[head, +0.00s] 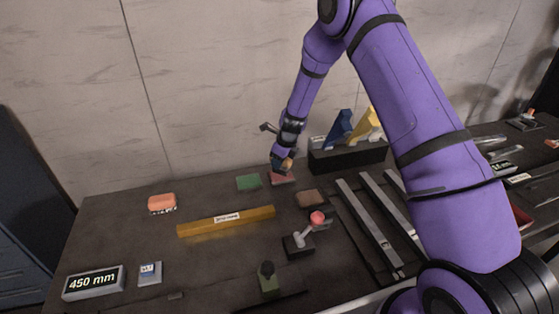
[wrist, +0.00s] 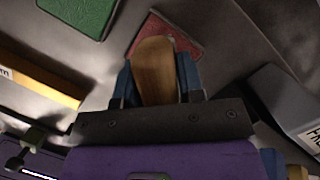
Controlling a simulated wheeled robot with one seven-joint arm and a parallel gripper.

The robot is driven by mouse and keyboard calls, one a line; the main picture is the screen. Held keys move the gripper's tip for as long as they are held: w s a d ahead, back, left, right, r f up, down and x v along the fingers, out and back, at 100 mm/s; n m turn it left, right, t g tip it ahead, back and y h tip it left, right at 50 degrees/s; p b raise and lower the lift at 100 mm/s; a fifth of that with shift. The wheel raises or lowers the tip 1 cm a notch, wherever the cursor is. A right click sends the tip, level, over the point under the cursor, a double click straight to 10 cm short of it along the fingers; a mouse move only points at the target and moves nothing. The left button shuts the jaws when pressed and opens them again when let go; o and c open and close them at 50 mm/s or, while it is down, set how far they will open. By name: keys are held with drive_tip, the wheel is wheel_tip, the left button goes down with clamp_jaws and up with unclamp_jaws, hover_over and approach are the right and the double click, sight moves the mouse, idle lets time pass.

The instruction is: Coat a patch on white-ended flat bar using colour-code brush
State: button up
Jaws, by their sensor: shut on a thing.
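My gripper (head: 284,162) is shut on a wooden handle (wrist: 154,72), which sits between its blue fingers in the wrist view. I take it to be the brush; its bristle end is hidden. It is over or close to a dark red pad (head: 284,179), which also shows in the wrist view (wrist: 187,42); I cannot tell whether they touch. A green pad (head: 248,182) lies just left. Long grey flat bars (head: 369,228) lie to the right of the gripper, partly behind my arm. I cannot make out which one has white ends.
A labelled yellow bar (head: 200,226) lies left of centre. A brown block (head: 310,198) and a small stand with a red knob (head: 317,217) are near the middle. A dark rack (head: 345,160) with blue and yellow pieces stands behind.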

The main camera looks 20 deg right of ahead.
drive_tip(key=shift+f, duration=0.55)
idle(1.7)
drive_tip(key=shift+r, duration=3.5)
drive_tip(key=shift+s+d, duration=0.1)
